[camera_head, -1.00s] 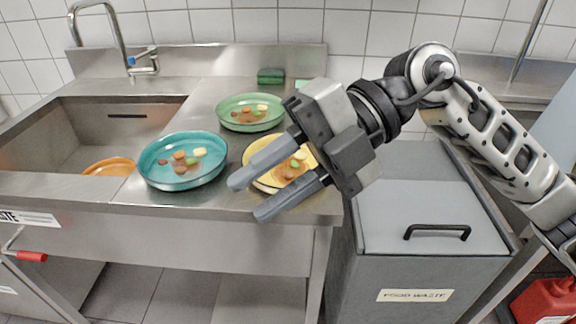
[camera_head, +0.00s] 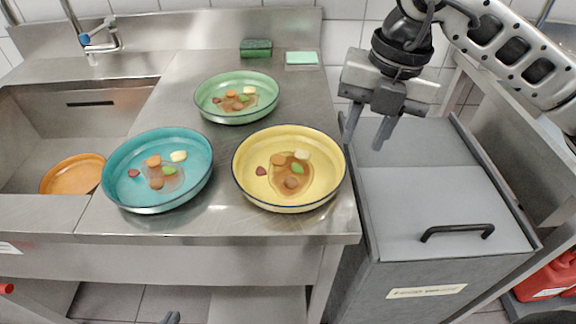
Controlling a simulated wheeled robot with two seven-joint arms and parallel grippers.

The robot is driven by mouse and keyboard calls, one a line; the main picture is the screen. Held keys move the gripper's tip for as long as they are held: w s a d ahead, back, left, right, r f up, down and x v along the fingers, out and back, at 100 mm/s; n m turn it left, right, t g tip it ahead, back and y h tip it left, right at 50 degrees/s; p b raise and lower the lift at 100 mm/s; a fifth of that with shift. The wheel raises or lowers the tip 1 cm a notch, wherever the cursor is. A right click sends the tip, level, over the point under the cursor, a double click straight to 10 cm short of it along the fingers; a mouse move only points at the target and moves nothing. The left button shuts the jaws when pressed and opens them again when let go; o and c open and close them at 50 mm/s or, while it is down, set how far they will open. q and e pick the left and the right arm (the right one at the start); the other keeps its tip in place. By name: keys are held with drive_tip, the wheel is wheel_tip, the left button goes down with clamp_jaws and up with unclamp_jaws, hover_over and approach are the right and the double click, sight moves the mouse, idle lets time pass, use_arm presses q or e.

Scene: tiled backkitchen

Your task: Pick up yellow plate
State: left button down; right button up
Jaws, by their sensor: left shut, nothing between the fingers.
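The yellow plate (camera_head: 332,190) lies flat on the steel counter near its front right corner, with brown sauce and several food scraps on it. My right gripper (camera_head: 365,143) is open and empty, to the upper right of the plate in the picture and apart from it. Only a small dark tip of my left gripper (camera_head: 171,318) shows at the bottom edge, well below the plates. It is shut and holds nothing; the rest of it is out of view.
A teal plate (camera_head: 122,160) and a green plate (camera_head: 262,84), both with food scraps, stand near the yellow one. An orange plate (camera_head: 72,174) lies in the sink at left. A sponge (camera_head: 256,48) is at the back. The lidded grey bin (camera_head: 440,210) adjoins the counter's right.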

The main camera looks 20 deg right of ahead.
sight(342, 172)
drive_tip(key=f, duration=0.3)
drive_tip(key=shift+w+a+f, duration=0.15)
drive_tip(key=shift+a+f, duration=0.1)
drive_tip(key=shift+f, duration=0.15)
drive_tip(key=f, duration=0.1)
drive_tip(key=a+f, duration=0.1)
drive_tip(key=f, duration=0.3)
drive_tip(key=shift+w+a+f+p, duration=0.15)
drive_tip(key=shift+w+f+p, duration=0.05)
drive_tip(key=shift+w+p, duration=0.2)
clamp_jaws()
